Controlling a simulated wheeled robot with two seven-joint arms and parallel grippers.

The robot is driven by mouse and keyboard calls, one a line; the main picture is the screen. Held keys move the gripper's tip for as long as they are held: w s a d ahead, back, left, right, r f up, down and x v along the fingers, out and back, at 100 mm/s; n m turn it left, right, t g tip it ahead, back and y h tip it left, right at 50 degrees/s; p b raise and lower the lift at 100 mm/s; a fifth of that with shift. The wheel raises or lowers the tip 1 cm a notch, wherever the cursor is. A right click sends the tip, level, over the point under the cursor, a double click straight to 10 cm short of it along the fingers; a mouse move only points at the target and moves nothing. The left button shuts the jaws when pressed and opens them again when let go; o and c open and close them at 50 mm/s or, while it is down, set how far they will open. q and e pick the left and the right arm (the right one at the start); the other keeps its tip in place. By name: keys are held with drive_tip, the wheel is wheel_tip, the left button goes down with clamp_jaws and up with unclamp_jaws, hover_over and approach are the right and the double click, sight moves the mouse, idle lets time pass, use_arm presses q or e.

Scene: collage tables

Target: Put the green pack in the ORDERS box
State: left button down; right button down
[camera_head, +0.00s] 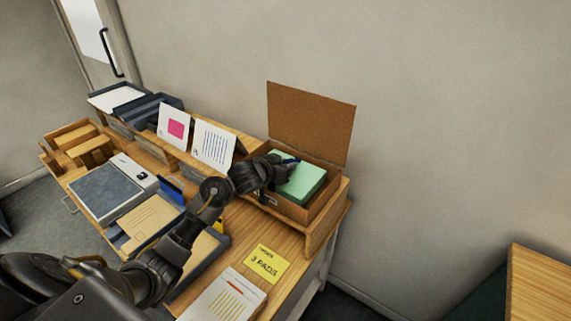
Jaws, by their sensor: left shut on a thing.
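The green pack (304,183) is in the head view, at or inside the open top of a brown box (293,209) on the raised shelf at the right end of the table. The box's corkboard-like lid (311,122) stands up behind it. Lettering on the box front is mostly hidden by my arm, so I cannot read it. My left gripper (284,168) reaches over the box's left side and is shut on the green pack at its left edge. I cannot tell whether the pack touches the box floor. My right gripper is not in view.
A yellow note (267,264) reading "3 PADS" and a striped paper pad (224,299) lie at the table's front. Upright cards (213,145), a grey scale-like device (106,188) and dark trays (155,109) fill the left. Another wooden table (540,285) stands lower right.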

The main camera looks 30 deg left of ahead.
use_arm(q)
drive_tip(key=c, duration=1.2)
unclamp_jaws()
drive_tip(key=shift+r, duration=0.15)
drive_tip(key=shift+r, duration=0.45)
drive_tip(key=p+v, duration=0.2)
drive_tip(key=v, duration=1)
